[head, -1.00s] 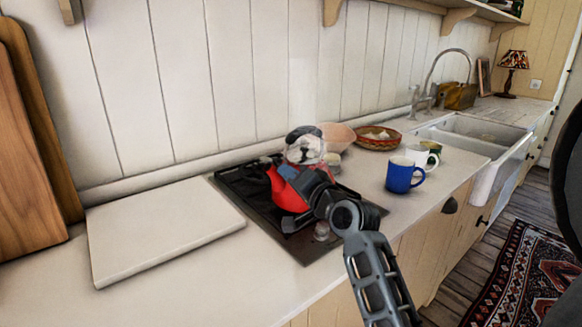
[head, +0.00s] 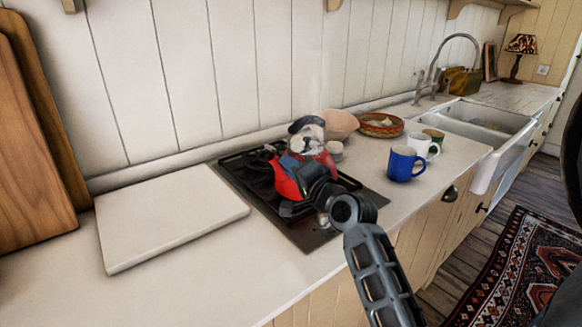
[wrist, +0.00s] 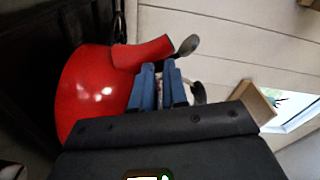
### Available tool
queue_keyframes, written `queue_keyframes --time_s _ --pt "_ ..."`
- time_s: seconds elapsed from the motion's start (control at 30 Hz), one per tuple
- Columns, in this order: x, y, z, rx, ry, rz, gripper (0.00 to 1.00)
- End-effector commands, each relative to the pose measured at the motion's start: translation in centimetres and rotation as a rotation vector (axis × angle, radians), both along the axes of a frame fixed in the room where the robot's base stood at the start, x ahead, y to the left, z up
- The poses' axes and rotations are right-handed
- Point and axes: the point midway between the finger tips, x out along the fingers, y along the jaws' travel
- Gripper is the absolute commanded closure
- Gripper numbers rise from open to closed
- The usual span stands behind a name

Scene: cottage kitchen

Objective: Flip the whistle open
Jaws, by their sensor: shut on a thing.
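The red kettle (head: 287,188) with a pale metallic top and dark handle (head: 303,122) stands on the black hob. In the wrist view the kettle (wrist: 88,95) fills the left side, and its spout (wrist: 140,54) points right. The grey whistle (wrist: 187,46) shows at the spout's end, tilted out from its mouth. My gripper (wrist: 160,68) has its blue fingers at the spout's end and is shut on the whistle; the contact itself is partly hidden. In the head view my gripper (head: 291,163) is in front of the kettle and covers the spout.
A white board (head: 165,215) lies left of the hob (head: 240,172). A blue mug (head: 403,165), a white mug (head: 420,145), a pink bowl (head: 338,123) and a patterned bowl (head: 380,126) stand to the right, before the sink (head: 475,125). The front-left counter is clear.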

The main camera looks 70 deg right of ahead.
Motion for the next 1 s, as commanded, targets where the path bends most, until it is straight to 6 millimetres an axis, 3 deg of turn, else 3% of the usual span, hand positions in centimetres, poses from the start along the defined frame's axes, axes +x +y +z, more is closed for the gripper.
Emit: queue_keyframes --time_s 0.13,0.47,0.8,1.0 --pt "0.0 0.0 -0.1 0.001 0.002 -0.001 0.76" --pt "-0.5 0.3 -0.2 0.0 0.002 -0.001 0.76" --pt "-4.6 3.3 -0.3 0.001 0.004 -0.001 0.76" --pt "-6.1 4.4 -0.2 0.0 0.002 0.0 0.76"
